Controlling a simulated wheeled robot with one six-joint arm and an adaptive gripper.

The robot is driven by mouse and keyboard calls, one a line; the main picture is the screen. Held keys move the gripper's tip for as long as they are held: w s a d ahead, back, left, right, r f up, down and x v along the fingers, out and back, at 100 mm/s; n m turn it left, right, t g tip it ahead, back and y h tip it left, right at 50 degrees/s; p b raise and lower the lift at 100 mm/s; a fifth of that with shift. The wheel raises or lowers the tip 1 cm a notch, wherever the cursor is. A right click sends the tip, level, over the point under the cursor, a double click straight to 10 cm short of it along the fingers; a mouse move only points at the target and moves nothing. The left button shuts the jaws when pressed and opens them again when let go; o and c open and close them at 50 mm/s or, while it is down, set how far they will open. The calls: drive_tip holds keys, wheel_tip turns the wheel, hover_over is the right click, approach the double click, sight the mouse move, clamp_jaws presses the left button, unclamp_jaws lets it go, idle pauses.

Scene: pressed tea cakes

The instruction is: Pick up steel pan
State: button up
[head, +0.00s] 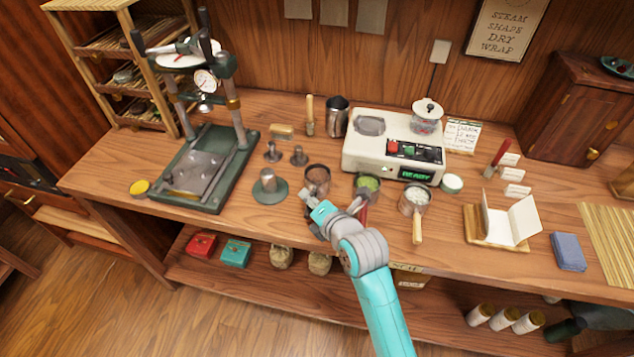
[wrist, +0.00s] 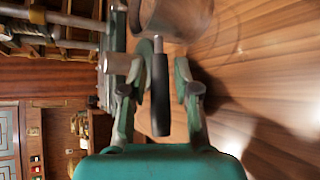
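A small steel pan (head: 317,178) with dark brown contents stands near the front edge of the bench. Its body (wrist: 172,16) shows at the top of the wrist view, cut off by the frame edge. Its black handle (wrist: 160,95) points toward my gripper. My gripper (head: 309,200) is at the front of this pan; in the wrist view my gripper (wrist: 158,92) is open, with the handle between its two fingers. Gaps show between the handle and both fingers. The handle is mostly hidden by my gripper in the head view.
A pan with green contents (head: 368,184) and a wooden-handled pan with white contents (head: 413,202) stand to the right. A metal tamper on a round base (head: 268,187) stands close on the left. Behind are a steel cup (head: 337,117) and a cream machine (head: 369,152).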

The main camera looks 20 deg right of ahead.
clamp_jaws()
